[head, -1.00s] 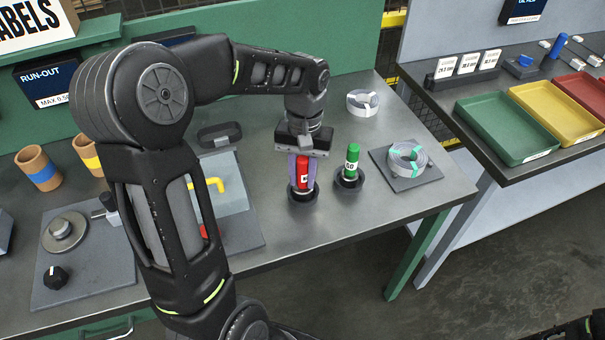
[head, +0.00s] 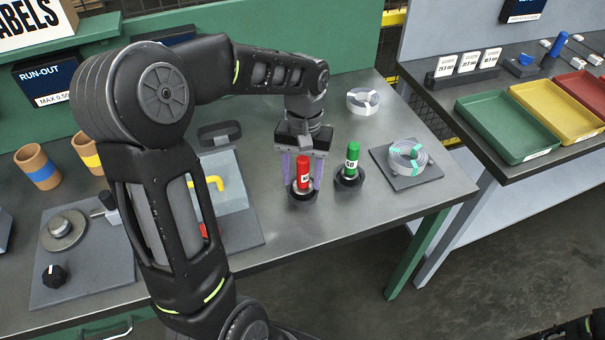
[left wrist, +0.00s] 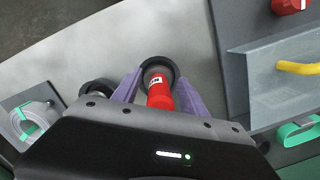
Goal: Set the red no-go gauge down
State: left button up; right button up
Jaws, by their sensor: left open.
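The red no-go gauge (head: 303,172) stands in a round black holder (head: 303,198) on the grey bench. It leans slightly, if at all. My left gripper (head: 302,184) is open, with its purple fingers apart on either side of the red gauge. In the left wrist view the red gauge (left wrist: 160,94) sits between the spread fingers (left wrist: 159,88), its lower end inside the dark ring of the holder (left wrist: 158,68). The green go gauge (head: 352,160) stands in its own black holder just to the right.
A fixture with a yellow handle (head: 213,184) stands to the left. Bench in front of the holders is clear.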

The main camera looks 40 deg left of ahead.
aim_at(303, 157)
pick_arm(q)
jog(key=r, duration=0.5)
jog(key=w+r, duration=0.1)
jog(key=r, duration=0.1)
jog(key=shift+a+r+b, duration=0.15)
jog(key=shift+r+b, duration=0.2)
jog(key=shift+r, duration=0.05)
dwell(0.6)
